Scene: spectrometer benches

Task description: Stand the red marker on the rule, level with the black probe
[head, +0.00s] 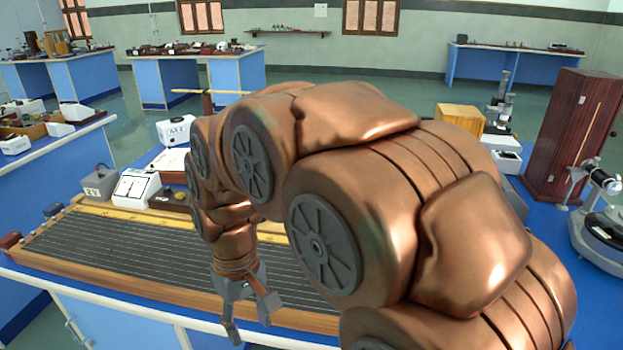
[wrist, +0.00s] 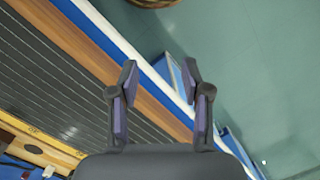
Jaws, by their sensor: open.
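A yellow wooden rule (head: 140,218) runs along the far edge of a long board strung with dark wires (head: 110,250). In the wrist view the rule (wrist: 42,139) shows at lower left. A small dark red block (head: 10,240) sits at the board's left end; I cannot tell if it is the red marker. A small dark piece (head: 54,210) stands by the rule's left end; I cannot tell if it is the black probe. My gripper (head: 250,324) is open and empty, pointing down above the board's front edge. It also shows in the wrist view (wrist: 159,76).
A grey box (head: 98,182), a white meter (head: 136,188) and a dark red piece (head: 170,199) stand behind the rule. My arm hides the board's right part. A dark wooden cabinet (head: 575,130) and an instrument (head: 603,215) stand at right. Floor (wrist: 245,60) lies beyond the bench edge.

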